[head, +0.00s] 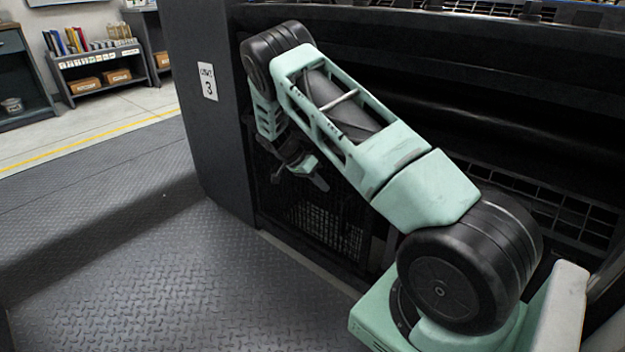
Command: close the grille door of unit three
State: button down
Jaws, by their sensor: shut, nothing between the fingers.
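A dark mesh grille (325,222), which looks like the grille door, shows low in the unit's front, below my arm. Its upper and right parts are hidden behind my arm, and I cannot tell how far it stands open. My gripper (312,176) hangs at the end of my arm in front of the upper part of the grille. It is shut and empty. I cannot tell whether it touches the grille.
The unit's side panel (215,130) stands left of the grille. Barred grating (570,215) runs along the unit at the right. The diamond-plate floor (190,290) in front is clear. A shelf with books and boxes (98,70) stands far back left, beyond a yellow floor line.

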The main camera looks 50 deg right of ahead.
aim_at(337, 193)
jog(key=s, duration=0.1)
jog(key=s+d+f+b, duration=0.1)
jog(key=s, duration=0.2)
jog(key=shift+d+f, duration=0.15)
jog(key=shift+f, duration=0.25)
jog(key=shift+s+r, duration=0.2)
jog(key=shift+s, duration=0.45)
